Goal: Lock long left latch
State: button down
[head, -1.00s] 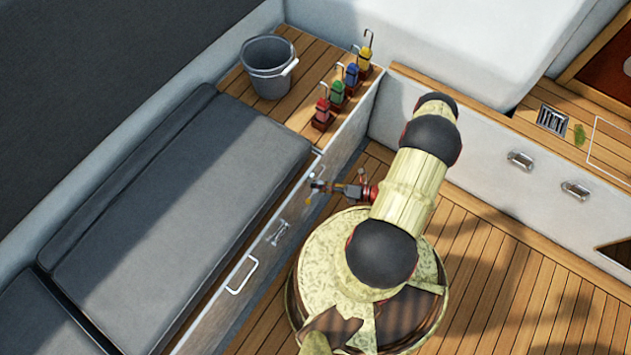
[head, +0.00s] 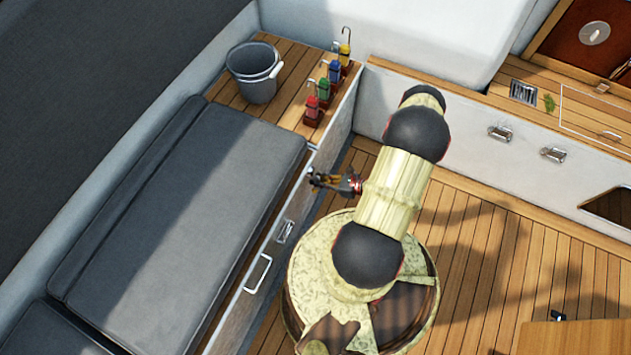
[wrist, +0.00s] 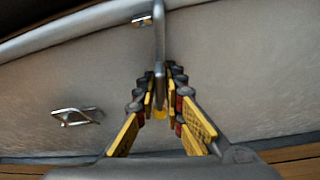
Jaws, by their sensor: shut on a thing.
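A long metal bar (wrist: 159,45), seemingly the long latch, runs down from the top of the pale panel in the wrist view. My gripper (wrist: 160,108) is shut on its lower part, with the yellow-padded fingers on either side. In the head view my gripper (head: 314,179) is at the front face of the left bench, below the row of small coloured items. The bar cannot be made out there, and the exact contact is hidden between the fingers.
A metal latch (head: 285,231) and a pale loop handle (head: 258,274) are on the bench front. Grey cushions (head: 190,210), a grey bucket (head: 253,72) and several coloured items (head: 323,88) are on the bench. Open wooden floor (head: 480,235) lies to the right.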

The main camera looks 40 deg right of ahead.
jog(key=shift+n+h, duration=0.6)
jog(key=shift+n, duration=0.2)
jog(key=c, duration=1.9)
grip_release()
jog(key=v, duration=1.2)
jog(key=shift+s+f, duration=0.1)
jog(key=shift+f, duration=0.1)
